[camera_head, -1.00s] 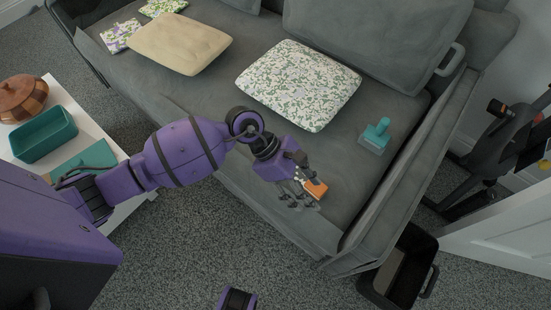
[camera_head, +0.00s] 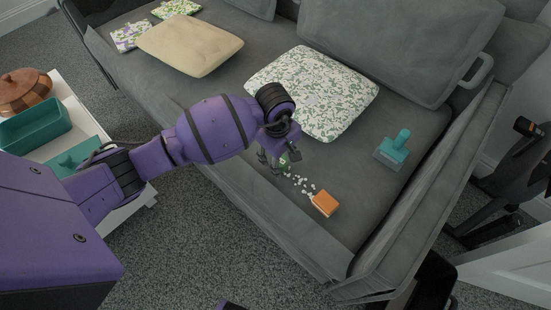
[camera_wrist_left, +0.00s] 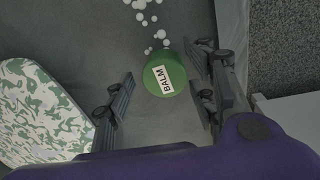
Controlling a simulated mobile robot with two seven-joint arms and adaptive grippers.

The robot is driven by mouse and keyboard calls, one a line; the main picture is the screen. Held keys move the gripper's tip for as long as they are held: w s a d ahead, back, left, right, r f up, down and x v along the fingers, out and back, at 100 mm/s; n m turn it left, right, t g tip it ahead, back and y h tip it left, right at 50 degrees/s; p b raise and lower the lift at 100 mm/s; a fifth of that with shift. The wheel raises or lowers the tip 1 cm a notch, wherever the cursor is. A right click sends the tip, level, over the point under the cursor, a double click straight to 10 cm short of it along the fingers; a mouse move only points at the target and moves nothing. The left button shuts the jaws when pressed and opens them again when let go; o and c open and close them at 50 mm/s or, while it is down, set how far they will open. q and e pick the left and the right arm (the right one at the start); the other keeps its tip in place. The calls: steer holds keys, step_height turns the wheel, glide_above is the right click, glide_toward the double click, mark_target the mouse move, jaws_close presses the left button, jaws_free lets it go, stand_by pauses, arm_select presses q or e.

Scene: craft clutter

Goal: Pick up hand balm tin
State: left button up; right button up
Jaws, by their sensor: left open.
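The hand balm tin (camera_wrist_left: 165,76) is a round green tin with a white label reading BALM. In the left wrist view it lies on the grey sofa seat, just beyond and between the fingers of my left gripper (camera_wrist_left: 164,100). The fingers are apart, and nothing is held between them. In the head view my left gripper (camera_head: 275,160) is low over the sofa seat. A small green part of the tin (camera_head: 285,165) shows beside the fingers; the rest is hidden by them. My right gripper is not in view.
Several small white pieces (camera_head: 303,184) lie beside the tin, near an orange box (camera_head: 324,203). A patterned cushion (camera_head: 312,90) is close behind my gripper. A teal-handled item (camera_head: 394,148) stands farther right on the sofa. A white table (camera_head: 85,125) is at left.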

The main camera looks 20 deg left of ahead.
arm_select(q)
steer(key=shift+f, duration=0.1)
steer(key=c, duration=1.1)
steer(key=shift+c, duration=0.2)
